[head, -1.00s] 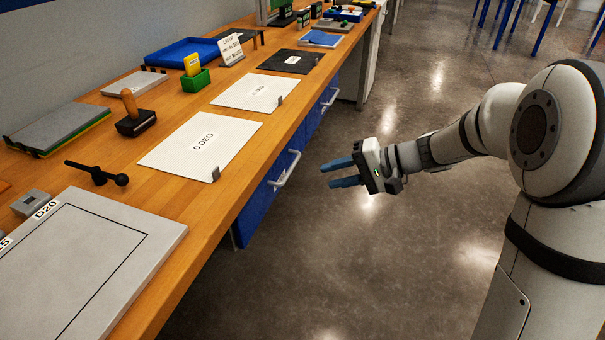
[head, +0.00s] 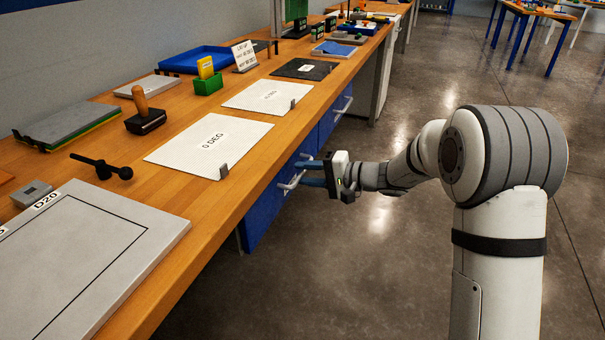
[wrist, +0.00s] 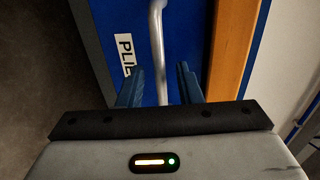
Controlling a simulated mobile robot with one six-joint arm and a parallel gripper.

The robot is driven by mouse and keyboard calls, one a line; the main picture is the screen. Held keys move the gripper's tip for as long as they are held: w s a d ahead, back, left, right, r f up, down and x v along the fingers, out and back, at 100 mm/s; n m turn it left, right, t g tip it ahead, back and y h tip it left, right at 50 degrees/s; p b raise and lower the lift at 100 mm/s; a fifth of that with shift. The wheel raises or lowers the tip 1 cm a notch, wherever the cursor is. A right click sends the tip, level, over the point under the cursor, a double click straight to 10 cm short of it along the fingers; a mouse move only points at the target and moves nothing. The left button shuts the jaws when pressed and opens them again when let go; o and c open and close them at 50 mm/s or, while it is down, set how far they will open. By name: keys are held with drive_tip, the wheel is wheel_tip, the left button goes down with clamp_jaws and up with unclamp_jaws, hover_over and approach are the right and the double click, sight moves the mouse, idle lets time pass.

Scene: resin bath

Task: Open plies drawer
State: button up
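The blue plies drawer (head: 262,212) is under the bench's front edge and looks closed. Its label, partly hidden and reading "PLIE" (wrist: 126,54), shows in the wrist view. Its silver bar handle (wrist: 158,50) runs down the wrist view into the gap between my fingers; it also shows in the head view (head: 289,184). My gripper (head: 306,172) is at the drawer front, open, with its blue fingers apart on either side of the handle's line in the wrist view (wrist: 160,85). I cannot tell whether a finger touches the handle.
The wooden bench edge (head: 240,180) runs just above the drawer. A second blue drawer (head: 328,122) with its own handle is farther along. White sheets (head: 208,142) and several tools lie on the bench top. The floor (head: 370,270) in front is clear.

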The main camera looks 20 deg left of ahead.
drive_tip(key=shift+c, duration=0.2)
clamp_jaws()
idle(0.3)
